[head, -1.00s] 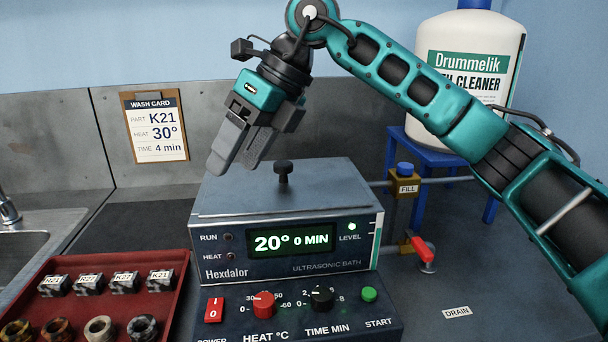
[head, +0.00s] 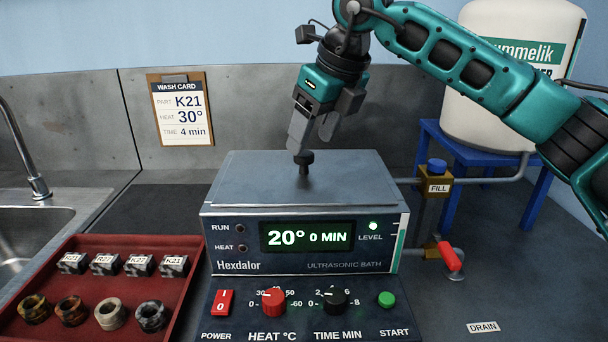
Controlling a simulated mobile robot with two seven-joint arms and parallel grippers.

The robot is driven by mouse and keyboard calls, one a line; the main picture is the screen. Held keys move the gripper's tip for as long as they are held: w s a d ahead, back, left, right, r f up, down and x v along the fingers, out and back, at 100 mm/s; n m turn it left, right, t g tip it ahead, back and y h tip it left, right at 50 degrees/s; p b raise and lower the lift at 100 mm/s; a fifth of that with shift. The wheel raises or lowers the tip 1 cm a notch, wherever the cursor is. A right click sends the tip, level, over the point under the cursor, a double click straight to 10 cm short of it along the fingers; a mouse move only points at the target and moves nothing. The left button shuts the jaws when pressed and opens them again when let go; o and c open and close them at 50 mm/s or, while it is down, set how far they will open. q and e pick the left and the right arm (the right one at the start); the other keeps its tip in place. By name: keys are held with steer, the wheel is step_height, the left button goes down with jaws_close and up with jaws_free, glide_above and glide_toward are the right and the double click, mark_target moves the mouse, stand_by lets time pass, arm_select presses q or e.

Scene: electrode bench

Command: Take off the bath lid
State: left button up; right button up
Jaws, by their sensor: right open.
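The bath lid (head: 255,178) is a flat grey plate lying on top of the ultrasonic bath (head: 300,262). A black knob (head: 303,162) stands up from the lid's middle. My right gripper (head: 309,146) points down over the lid, its two fingers apart, with the tips at the height of the knob's top. From this view I cannot tell whether the fingers straddle the knob or sit behind it. The knob's top is partly hidden or close to the fingertips. My left gripper is not in view.
A red tray (head: 190,300) with labelled blocks and rings stands at the left, near the sink (head: 30,225). A white cleaner drum (head: 500,80) sits on a blue stand (head: 470,152) at the right, with the fill valve (head: 437,183) and red drain handle (head: 450,256) beside the bath.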

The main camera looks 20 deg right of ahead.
mark_target(304, 153)
steer(key=x, duration=0.5)
steer(key=shift+w+a, duration=0.1)
steer(key=shift+a, duration=0.05)
steer(key=shift+c, duration=0.4)
steer(key=shift+r, duration=0.1)
jaws_close()
